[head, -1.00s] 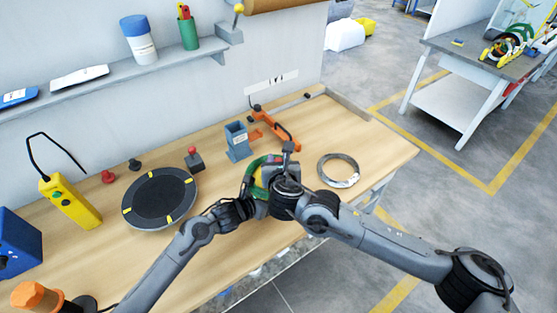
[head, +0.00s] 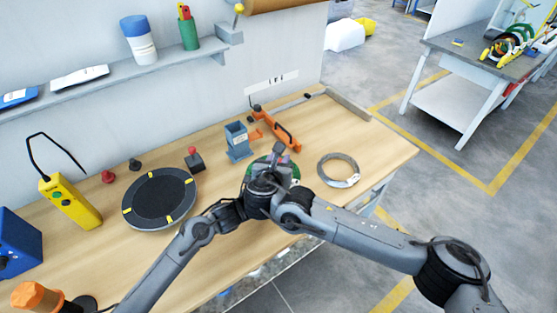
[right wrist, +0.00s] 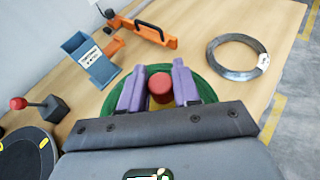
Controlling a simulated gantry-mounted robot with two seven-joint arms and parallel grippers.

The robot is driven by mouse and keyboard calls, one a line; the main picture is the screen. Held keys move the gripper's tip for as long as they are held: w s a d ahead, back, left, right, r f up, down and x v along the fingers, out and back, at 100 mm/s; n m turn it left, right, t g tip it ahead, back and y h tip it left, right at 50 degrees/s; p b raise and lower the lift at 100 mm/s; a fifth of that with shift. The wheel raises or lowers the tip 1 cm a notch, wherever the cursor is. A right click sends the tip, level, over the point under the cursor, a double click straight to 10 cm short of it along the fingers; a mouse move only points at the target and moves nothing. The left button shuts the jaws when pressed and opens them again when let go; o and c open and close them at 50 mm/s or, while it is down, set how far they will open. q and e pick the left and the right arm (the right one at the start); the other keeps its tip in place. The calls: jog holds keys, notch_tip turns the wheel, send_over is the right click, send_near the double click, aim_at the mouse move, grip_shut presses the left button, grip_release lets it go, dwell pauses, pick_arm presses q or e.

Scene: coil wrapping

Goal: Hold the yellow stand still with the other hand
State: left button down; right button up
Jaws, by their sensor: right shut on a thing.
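My right gripper (right wrist: 160,92) has its purple fingers on both sides of a red knob (right wrist: 160,82) in the right wrist view and is shut on it. A little yellow, perhaps the yellow stand, shows low between the fingers; the rest of it is hidden. A green coil (right wrist: 208,82) rings this spot, and its edge shows in the head view (head: 296,174). My right gripper (head: 280,160) is mostly covered by wrist parts in the head view. My left arm reaches the same spot from the left; its fingers are hidden.
A grey wire coil (head: 338,170) lies to the right. A blue-grey holder (head: 238,142) and an orange tool (head: 282,130) stand behind. A black turntable (head: 160,197) and a red-knobbed box (head: 195,160) are to the left. The bench's front edge is close.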

jog(key=o, duration=1)
jog(key=v, duration=1.2)
jog(key=shift+f, duration=0.1)
